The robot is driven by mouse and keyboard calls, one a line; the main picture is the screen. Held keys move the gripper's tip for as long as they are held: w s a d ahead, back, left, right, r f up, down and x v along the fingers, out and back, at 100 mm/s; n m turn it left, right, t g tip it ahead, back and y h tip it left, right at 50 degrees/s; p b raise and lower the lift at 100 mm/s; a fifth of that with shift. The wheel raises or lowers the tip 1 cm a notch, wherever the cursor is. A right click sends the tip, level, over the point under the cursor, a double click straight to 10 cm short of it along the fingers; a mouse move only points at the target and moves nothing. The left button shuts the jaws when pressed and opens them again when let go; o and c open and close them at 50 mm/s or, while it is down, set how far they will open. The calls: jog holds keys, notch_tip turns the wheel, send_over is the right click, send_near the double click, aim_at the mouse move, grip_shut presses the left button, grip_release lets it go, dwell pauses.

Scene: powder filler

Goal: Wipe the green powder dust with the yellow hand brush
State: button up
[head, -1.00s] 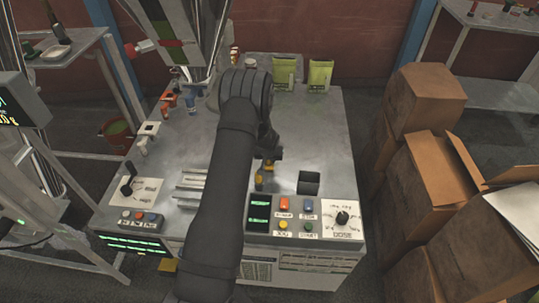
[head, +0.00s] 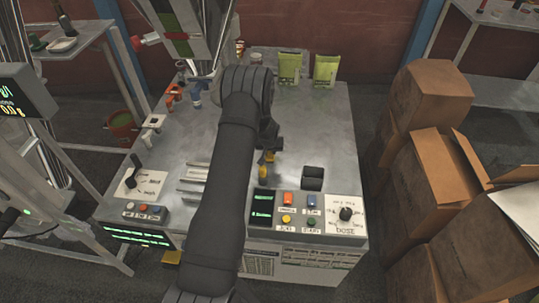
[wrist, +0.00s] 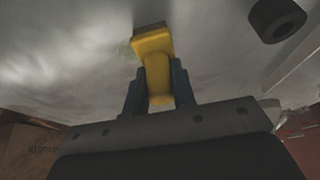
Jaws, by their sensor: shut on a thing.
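The yellow hand brush (wrist: 153,50) is clamped between the two blue-grey fingers of my gripper (wrist: 157,88) in the wrist view. Its far end is at or very near the grey metal table top; I cannot tell whether it touches. A faint green patch of powder dust (wrist: 122,46) shows just left of the brush. In the head view a small yellow part of the brush (head: 263,173) shows beside my dark arm, which hides much of my gripper and the table behind it. I cannot make out the powder in the head view.
The machine's table top (head: 310,120) is mostly clear right of my arm. A black square cup (head: 312,178) stands near the front control panel (head: 300,222). Green pouches (head: 326,70) stand at the back. Cardboard boxes (head: 430,105) crowd the right side.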

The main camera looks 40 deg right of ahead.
jog(key=shift+w+d, duration=1.65)
jog(key=shift+w, duration=0.05)
notch_tip(320, 180, up, 8)
jog(key=w+a+r+n+y, duration=0.1)
jog(key=w+a+r+n, duration=0.2)
jog(key=a, duration=1.1)
jog(key=w+a+r+n, duration=0.1)
jog(key=w+a+r, duration=0.35)
jog(key=a, duration=0.95)
jog(key=s+a+r+n+y, duration=0.1)
jog(key=a+r+n, duration=0.1)
jog(key=a, duration=1.1)
jog(key=s+a+r+n+t+y, duration=0.1)
jog(key=s+a+r+n, duration=0.1)
jog(key=a, duration=1.2)
jog(key=shift+s+a+r+n, duration=0.15)
jog(key=shift+s+r+n, duration=0.15)
jog(key=shift+r, duration=0.45)
